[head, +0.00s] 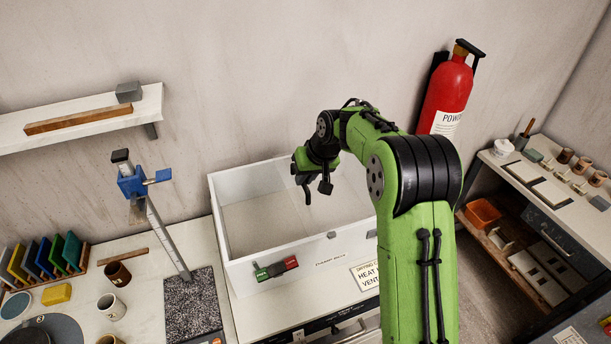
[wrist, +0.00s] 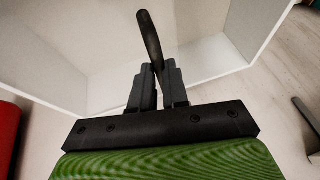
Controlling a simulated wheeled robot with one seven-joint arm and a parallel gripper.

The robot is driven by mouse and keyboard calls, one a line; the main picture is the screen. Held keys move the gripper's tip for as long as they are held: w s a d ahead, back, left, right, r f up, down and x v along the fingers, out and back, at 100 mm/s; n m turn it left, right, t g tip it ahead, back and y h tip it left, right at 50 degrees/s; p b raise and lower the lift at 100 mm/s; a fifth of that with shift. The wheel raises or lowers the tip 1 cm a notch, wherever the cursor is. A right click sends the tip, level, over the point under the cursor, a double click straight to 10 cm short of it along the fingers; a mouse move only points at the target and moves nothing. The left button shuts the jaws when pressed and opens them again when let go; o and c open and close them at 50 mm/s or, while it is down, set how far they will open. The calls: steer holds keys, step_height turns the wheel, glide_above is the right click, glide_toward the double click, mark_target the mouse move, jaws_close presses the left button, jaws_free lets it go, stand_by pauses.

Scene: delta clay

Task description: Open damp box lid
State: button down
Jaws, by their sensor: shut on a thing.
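The damp box (head: 245,250) is a white open-looking box on the bench in the middle of the head view, with its name on the front. I can see down to its pale floor. A clear lid cannot be made out for certain. My gripper (head: 304,180) is above the box near its right part, pointing down. In the wrist view my gripper (wrist: 158,82) is shut on a black curved handle (wrist: 149,35), which stands out beyond the fingertips. The handle also shows below the fingers in the head view (head: 307,196). What it joins to is not clear.
A red fire extinguisher (head: 446,97) hangs on the wall at right. A blue-headed stand (head: 133,183) rises left of the box. A wall shelf (head: 90,118) is at upper left. A side bench (head: 550,185) with small pots is at far right.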

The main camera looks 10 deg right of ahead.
steer(key=shift+a, duration=0.1)
steer(key=c, duration=1.1)
jaws_free()
steer(key=v, duration=1.6)
steer(key=shift+p, duration=0.4)
steer(key=shift+a+f, duration=0.1)
steer(key=s+a+f+t+h+b, duration=0.15)
steer(key=s+b, duration=0.25)
steer(key=s, duration=1.5)
steer(key=shift+m+h, duration=0.75)
steer(key=shift+m, duration=0.15)
steer(key=s+d+f, duration=0.1)
steer(key=s+f, duration=0.1)
steer(key=s, duration=0.2)
steer(key=s+d+f+b, duration=0.1)
steer(key=s+f, duration=0.2)
steer(key=s, duration=0.1)
steer(key=s+d+f+b, duration=0.1)
steer(key=s+f, duration=0.2)
steer(key=s, duration=0.1)
